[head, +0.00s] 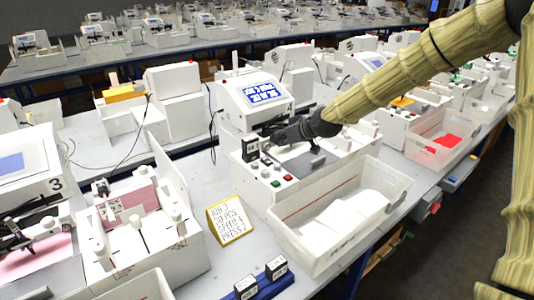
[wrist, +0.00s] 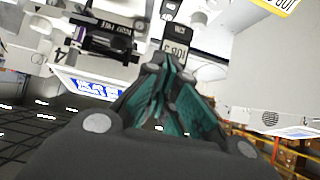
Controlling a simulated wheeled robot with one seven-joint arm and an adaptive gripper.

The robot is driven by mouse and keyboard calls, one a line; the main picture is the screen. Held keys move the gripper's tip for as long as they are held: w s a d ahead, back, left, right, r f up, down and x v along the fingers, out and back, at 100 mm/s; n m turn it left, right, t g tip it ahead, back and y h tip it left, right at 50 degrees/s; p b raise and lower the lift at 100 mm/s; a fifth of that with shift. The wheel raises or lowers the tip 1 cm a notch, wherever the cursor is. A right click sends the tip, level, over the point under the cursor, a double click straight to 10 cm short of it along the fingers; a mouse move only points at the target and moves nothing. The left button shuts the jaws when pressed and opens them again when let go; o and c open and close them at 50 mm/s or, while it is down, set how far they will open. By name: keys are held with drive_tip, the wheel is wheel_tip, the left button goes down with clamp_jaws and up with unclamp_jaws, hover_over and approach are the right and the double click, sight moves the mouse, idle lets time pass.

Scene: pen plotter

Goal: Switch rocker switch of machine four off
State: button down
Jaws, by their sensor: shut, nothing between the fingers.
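A white plotter machine (head: 229,121) with a blue-lit screen (head: 264,93) stands in the middle of the head view. I cannot make out a rocker switch. My gripper (head: 269,144) is over this machine, below the screen and beside a dark block (head: 250,148). In the wrist view my gripper (wrist: 164,66) is shut and empty, its teal-lined fingers together near a labelled block (wrist: 174,52). Contact is unclear.
Machine 3 (head: 28,185) stands at the left. A white bin with paper (head: 388,191) sits in front of the middle machine. A yellow-framed job card (head: 230,220) and small black stamp blocks (head: 276,268) stand on the table nearby. A loose cable (head: 212,125) hangs left of the machine.

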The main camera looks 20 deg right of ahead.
drive_tip(key=shift+w+f, duration=0.1)
drive_tip(key=p, duration=0.4)
hover_over(269, 162)
drive_tip(key=shift+w+a+f, duration=0.1)
drive_tip(key=shift+w+f, duration=0.1)
drive_tip(key=shift+f, duration=1.25)
drive_tip(key=shift+w+a+f, duration=0.1)
drive_tip(key=shift+w+f, duration=0.05)
drive_tip(key=shift+f, duration=1.3)
drive_tip(key=shift+w+a+f+p, duration=0.15)
drive_tip(key=shift+f+p, duration=0.3)
drive_tip(key=shift+f, duration=0.55)
drive_tip(key=shift+w+d+f+p, duration=0.1)
drive_tip(key=shift+f+p, duration=0.35)
drive_tip(key=shift+f, duration=0.5)
drive_tip(key=shift+f, duration=0.1)
drive_tip(key=shift+w+a+f+b, duration=0.15)
drive_tip(key=shift+f+b, duration=0.15)
drive_tip(key=shift+b, duration=0.45)
drive_tip(key=shift+r, duration=0.15)
drive_tip(key=shift+s+d, duration=0.3)
drive_tip(key=shift+s, duration=0.55)
